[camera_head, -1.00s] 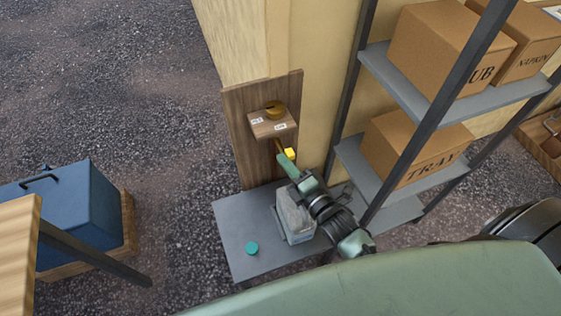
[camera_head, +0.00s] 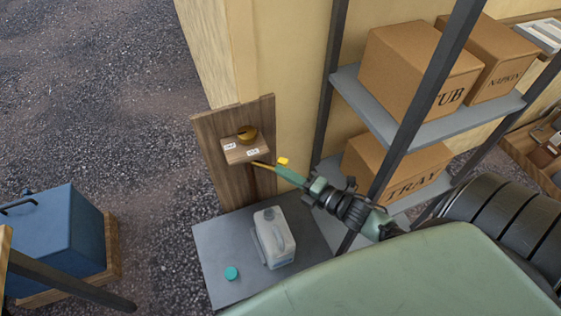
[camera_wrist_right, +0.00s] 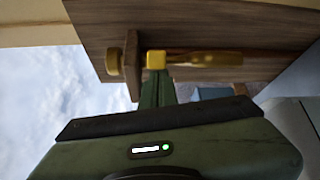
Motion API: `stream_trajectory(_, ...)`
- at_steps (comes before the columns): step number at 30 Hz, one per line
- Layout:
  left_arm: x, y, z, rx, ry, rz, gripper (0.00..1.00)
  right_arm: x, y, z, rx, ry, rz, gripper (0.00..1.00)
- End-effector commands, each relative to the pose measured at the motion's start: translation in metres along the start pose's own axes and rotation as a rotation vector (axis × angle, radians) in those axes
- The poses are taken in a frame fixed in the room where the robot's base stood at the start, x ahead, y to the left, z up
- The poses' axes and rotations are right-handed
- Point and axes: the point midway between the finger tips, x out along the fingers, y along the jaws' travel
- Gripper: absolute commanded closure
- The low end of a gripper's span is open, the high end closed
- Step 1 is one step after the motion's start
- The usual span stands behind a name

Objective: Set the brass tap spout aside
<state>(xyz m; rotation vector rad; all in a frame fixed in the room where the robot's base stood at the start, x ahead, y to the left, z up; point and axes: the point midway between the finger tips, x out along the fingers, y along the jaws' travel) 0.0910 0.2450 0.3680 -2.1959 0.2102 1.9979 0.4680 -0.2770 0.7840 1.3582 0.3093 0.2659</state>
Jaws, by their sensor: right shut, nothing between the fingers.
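The brass tap spout (camera_head: 261,164) sticks out to the right from under a small wooden block (camera_head: 243,151) on the upright board. In the right wrist view the spout (camera_wrist_right: 205,58) lies across the picture in front of the board. My right gripper (camera_head: 279,167) is shut and empty, with its tip against or very close to the spout; contact is unclear. A small yellow piece shows at its fingertip. A round brass knob (camera_head: 246,134) sits on top of the block. My left gripper is not in view.
A clear jug (camera_head: 274,238) and a teal cap (camera_head: 231,273) stand on the grey table (camera_head: 212,250) below. A shelf rack with cartons (camera_head: 420,68) stands close on the right. A blue box (camera_head: 50,235) is at the left.

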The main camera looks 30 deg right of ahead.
Motion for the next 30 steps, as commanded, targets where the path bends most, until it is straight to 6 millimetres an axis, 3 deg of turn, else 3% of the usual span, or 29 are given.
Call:
stream_trajectory(22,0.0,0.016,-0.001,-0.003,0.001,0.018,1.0,0.0,0.0,0.006,0.0,0.0,0.0,1.0)
stream_trajectory(26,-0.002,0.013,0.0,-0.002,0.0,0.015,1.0,-0.001,0.011,0.008,-0.001,0.001,0.001,1.0)
stream_trajectory(30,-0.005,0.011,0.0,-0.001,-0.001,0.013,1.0,-0.003,0.038,0.013,-0.004,0.002,0.002,1.0)
